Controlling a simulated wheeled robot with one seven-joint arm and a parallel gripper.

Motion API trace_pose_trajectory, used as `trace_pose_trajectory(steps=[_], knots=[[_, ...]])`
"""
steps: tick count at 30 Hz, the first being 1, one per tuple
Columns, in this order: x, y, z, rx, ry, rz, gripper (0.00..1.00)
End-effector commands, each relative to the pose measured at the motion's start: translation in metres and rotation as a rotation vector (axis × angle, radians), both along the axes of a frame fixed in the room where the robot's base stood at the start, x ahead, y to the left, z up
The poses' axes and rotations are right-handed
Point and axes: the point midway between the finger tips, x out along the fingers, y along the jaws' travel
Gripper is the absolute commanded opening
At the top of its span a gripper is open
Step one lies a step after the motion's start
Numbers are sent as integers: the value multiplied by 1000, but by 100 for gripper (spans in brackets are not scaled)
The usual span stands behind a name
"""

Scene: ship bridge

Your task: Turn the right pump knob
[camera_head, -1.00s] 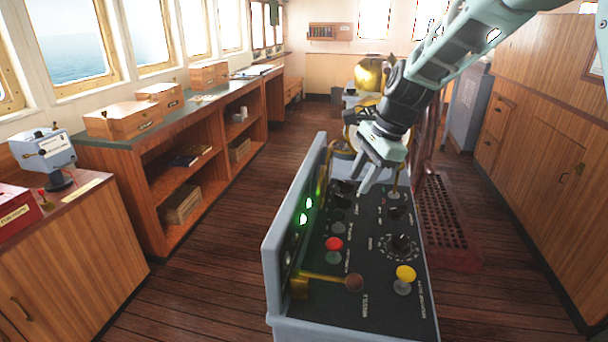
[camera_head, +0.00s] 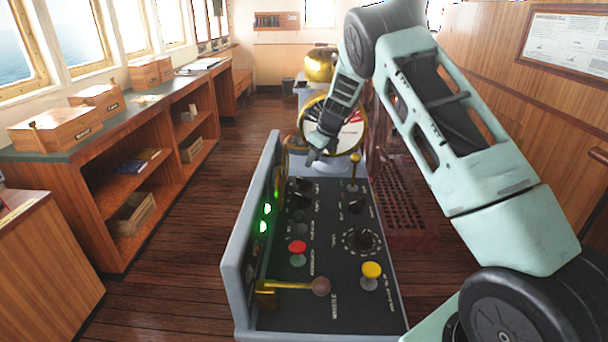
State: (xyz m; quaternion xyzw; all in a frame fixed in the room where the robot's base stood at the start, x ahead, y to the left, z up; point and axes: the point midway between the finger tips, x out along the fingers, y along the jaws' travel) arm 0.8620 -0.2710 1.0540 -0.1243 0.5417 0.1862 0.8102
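The control console (camera_head: 245,290) has a dark sloping top with several black knobs. One black knob (camera_head: 354,204) is on the right side of the panel, and a larger dial knob (camera_head: 363,240) with a ring of marks is nearer. Other black knobs (camera_head: 303,184) run along the left side at the far end. The labels are too small to read, so I cannot tell which is the right pump knob. My gripper (camera_head: 313,158) is above the far left end of the panel, apart from the knobs, fingers pointing down. Its finger opening is unclear.
The panel also has a red button (camera_head: 298,247), a yellow button (camera_head: 371,270), a brass lever (camera_head: 290,285) with a brown ball, and a small brass lever (camera_head: 354,172). A round brass-rimmed dial (camera_head: 350,125) stands behind. Wooden shelves (camera_head: 120,185) line the left.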

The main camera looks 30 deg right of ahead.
Motion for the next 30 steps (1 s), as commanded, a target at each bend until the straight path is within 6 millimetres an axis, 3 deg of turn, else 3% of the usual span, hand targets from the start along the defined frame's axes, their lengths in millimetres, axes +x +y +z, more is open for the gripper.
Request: trace_pose_trajectory(steps=[6,12,18,26,27,30], knots=[[15,8,-41,1,3,1,34],[26,13,-69,0,1,1,34],[31,16,-82,1,-1,1,34],[31,16,-83,1,-1,1,34],[31,16,-83,1,-1,1,31],[31,16,-83,1,-1,1,3]])
